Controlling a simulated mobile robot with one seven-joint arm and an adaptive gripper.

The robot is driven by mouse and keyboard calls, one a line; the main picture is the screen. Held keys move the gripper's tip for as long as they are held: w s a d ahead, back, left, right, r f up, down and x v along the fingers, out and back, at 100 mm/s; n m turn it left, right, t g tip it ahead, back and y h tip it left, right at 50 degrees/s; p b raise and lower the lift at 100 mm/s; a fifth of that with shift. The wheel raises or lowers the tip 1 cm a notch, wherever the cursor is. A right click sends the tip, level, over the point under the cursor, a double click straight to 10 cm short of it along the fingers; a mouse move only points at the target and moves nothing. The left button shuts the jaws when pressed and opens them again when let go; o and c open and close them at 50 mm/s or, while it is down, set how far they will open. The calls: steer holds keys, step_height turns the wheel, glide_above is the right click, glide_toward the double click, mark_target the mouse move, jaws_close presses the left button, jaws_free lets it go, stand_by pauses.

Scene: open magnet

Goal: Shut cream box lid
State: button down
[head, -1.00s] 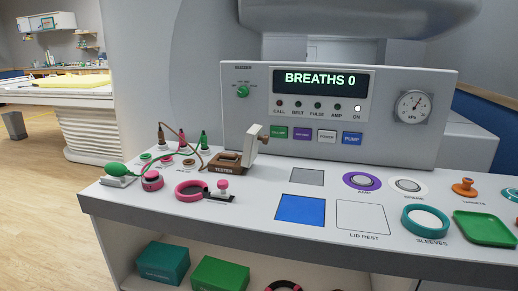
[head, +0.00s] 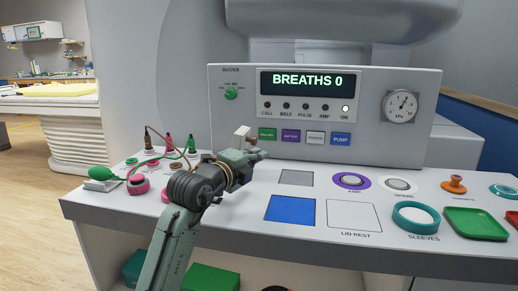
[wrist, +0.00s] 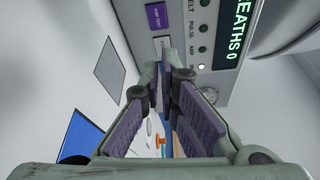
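The cream lid (head: 243,132) stands raised on the console in the head view; only its upper part shows above my gripper. My gripper (head: 262,153) is right in front of it and hides the brown box under it, labelled TESTER in the earlier view. I cannot tell whether my gripper touches the lid. In the wrist view my gripper's fingers (wrist: 160,76) come together at the tips with nothing visible between them. The lid and box cannot be made out in the wrist view.
The console panel (head: 325,115) rises behind my gripper. A blue square (head: 291,209), a grey square (head: 296,178) and the lid rest outline (head: 353,215) are bare. A teal ring (head: 416,217) and green tray (head: 476,223) stand right. A green bulb (head: 101,173) and cables are left.

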mark_target(245, 149)
steer(key=w+d+p, duration=0.1)
steer(key=w+p, duration=0.3)
steer(key=w, duration=0.5)
steer(key=shift+d, duration=0.4)
steer(key=shift+r, duration=0.1)
steer(key=shift+a, duration=0.1)
